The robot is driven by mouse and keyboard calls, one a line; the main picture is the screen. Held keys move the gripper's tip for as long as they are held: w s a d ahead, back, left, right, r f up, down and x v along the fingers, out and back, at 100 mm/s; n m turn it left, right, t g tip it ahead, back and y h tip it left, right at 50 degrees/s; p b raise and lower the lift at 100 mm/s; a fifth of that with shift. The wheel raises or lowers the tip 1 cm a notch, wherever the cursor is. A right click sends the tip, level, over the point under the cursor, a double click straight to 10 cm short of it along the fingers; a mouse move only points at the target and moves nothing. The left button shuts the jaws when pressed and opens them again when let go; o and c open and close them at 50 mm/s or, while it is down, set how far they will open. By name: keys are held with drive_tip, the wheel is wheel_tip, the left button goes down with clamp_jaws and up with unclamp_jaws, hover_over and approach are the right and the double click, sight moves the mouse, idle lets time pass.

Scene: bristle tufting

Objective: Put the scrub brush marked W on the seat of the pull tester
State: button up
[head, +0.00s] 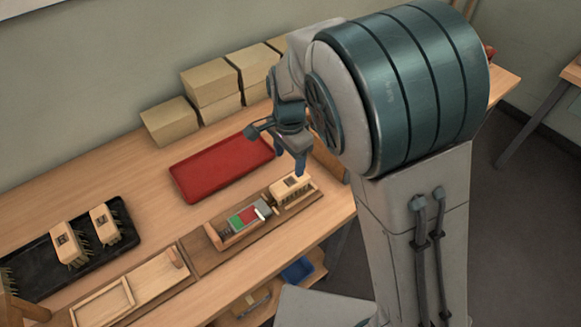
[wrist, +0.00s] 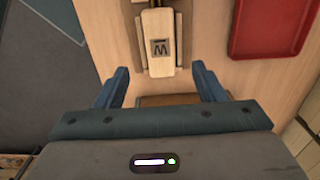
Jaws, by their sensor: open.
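A pale wooden scrub brush (head: 291,186), bristles showing below it, sits at the right end of the wooden pull tester (head: 238,226), beside its red and green panel. In the wrist view the brush (wrist: 160,62) shows a dark square mark that reads as W. It appears to rest on the tester's seat, though the contact under it is hidden. My gripper (head: 294,160) is just above and behind the brush in the head view. In the wrist view my gripper (wrist: 159,87) is open and empty, its blue fingers wide apart, with the brush ahead between their lines.
A black tray (head: 30,292) at left holds more brushes, including two wooden blocks (head: 70,243). An empty red tray (head: 222,168) lies behind the tester. Cardboard boxes (head: 170,121) stand along the wall. A wooden tray (head: 103,302) lies at the front left.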

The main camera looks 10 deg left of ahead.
drive_tip(key=s+d+r+n+y, duration=0.1)
drive_tip(key=s+d+r+n, duration=0.1)
drive_tip(key=d+r, duration=0.35)
drive_tip(key=s+d+r+n, duration=0.1)
drive_tip(key=d+r, duration=0.1)
drive_tip(key=d, duration=0.7)
drive_tip(key=s+d+r+n+t, duration=0.1)
drive_tip(key=s+d+n, duration=0.1)
drive_tip(key=s+d, duration=0.3)
drive_tip(key=s+d+r+n+t+h, duration=0.1)
drive_tip(key=s+d+r+n+t, duration=0.1)
drive_tip(key=s+d, duration=0.3)
drive_tip(key=shift+s+d+n, duration=0.35)
drive_tip(key=shift+d+n, duration=0.25)
drive_tip(key=shift+d, duration=0.35)
